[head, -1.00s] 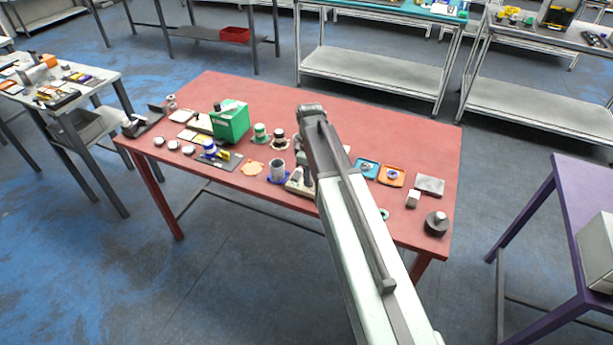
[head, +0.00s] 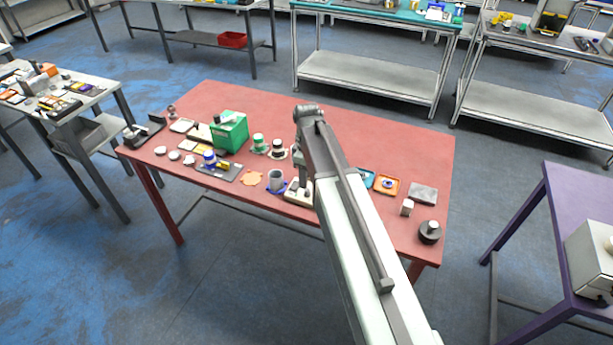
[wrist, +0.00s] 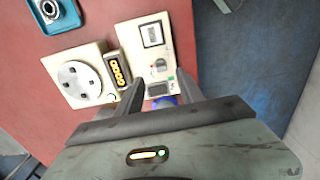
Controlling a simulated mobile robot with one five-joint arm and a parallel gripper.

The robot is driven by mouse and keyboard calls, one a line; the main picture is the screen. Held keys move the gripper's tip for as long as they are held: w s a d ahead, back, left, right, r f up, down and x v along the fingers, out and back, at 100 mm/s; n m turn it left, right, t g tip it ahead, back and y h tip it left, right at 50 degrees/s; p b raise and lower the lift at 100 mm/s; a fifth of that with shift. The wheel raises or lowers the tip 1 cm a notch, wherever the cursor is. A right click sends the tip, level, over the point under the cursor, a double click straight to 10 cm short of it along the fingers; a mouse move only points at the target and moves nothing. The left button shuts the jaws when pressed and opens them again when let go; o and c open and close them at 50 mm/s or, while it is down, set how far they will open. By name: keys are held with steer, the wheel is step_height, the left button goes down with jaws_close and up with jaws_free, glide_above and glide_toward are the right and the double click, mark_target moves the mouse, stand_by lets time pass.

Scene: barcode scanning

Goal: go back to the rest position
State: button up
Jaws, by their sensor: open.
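My gripper (wrist: 163,88) is open in the wrist view, its two dark fingers apart and pointing down over the red table (wrist: 90,20). Between and just beyond the fingertips is a pale panel (wrist: 145,30) with a label and a small display; nothing is seen held. A cream device with a round white dial (wrist: 80,82) lies left of the fingers, with a small block showing orange digits (wrist: 119,70) beside it. In the head view my arm reaches over the red table (head: 390,140) and bends down near its front; the fingertips cannot be made out there.
A green box (head: 230,132), a grey cup (head: 276,180), an orange tray (head: 387,184) and a dark round weight (head: 430,232) stand on the table. A purple table (head: 560,215) with a white box is at right. The table's back half is largely clear.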

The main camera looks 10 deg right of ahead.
step_height(320, 180, up, 3)
steer(key=shift+p, duration=0.75)
steer(key=shift+f, duration=0.15)
steer(key=s+a+m, duration=0.1)
steer(key=s+m, duration=1)
steer(key=s, duration=0.3)
steer(key=shift+s, duration=0.35)
steer(key=shift+c, duration=0.4)
